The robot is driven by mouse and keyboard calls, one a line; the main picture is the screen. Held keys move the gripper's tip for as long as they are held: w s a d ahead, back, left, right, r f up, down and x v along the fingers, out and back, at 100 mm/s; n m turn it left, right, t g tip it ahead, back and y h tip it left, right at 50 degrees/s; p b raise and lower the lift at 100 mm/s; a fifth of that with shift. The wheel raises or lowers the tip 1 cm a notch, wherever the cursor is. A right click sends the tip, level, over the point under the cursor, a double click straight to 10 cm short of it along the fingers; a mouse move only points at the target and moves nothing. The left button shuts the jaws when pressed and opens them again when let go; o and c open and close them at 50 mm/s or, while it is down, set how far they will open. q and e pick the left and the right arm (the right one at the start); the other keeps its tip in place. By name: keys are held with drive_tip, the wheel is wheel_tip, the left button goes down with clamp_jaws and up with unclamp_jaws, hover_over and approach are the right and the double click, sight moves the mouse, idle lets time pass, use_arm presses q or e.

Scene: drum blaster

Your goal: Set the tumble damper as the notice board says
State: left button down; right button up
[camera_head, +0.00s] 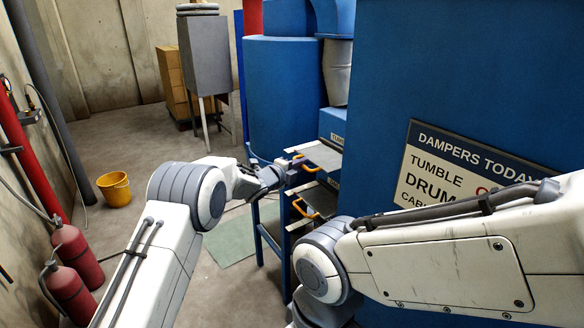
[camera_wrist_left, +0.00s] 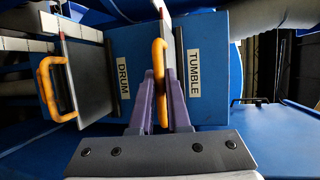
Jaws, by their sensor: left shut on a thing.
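The notice board (camera_head: 408,185) on the blue wall reads "DAMPERS TODAY" with rows TUMBLE, DRUM and a third. My right arm covers most of the settings; part of one red letter shows beside TUMBLE, too little to read. The tumble damper (camera_head: 322,154) is the upper grey plate, sticking out of the blue housing. My left gripper (camera_head: 287,171) is at its handle. In the left wrist view, the left gripper (camera_wrist_left: 160,95) is shut on the yellow tumble damper handle (camera_wrist_left: 159,60), beside the TUMBLE label (camera_wrist_left: 194,74). My right gripper is out of view.
The drum damper (camera_wrist_left: 88,75) is the other plate, with its own yellow handle (camera_wrist_left: 47,88), close below the tumble damper in the head view. A yellow bucket (camera_head: 115,188) and red cylinders (camera_head: 78,255) stand at left.

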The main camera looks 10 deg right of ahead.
use_arm(q)
drive_tip(key=shift+a+f, duration=0.15)
drive_tip(key=c, duration=0.9)
unclamp_jaws()
drive_tip(key=shift+a, duration=0.15)
drive_tip(key=shift+s, duration=0.1)
drive_tip(key=b+v, duration=0.4)
drive_tip(key=v, duration=0.6)
drive_tip(key=shift+s, duration=0.15)
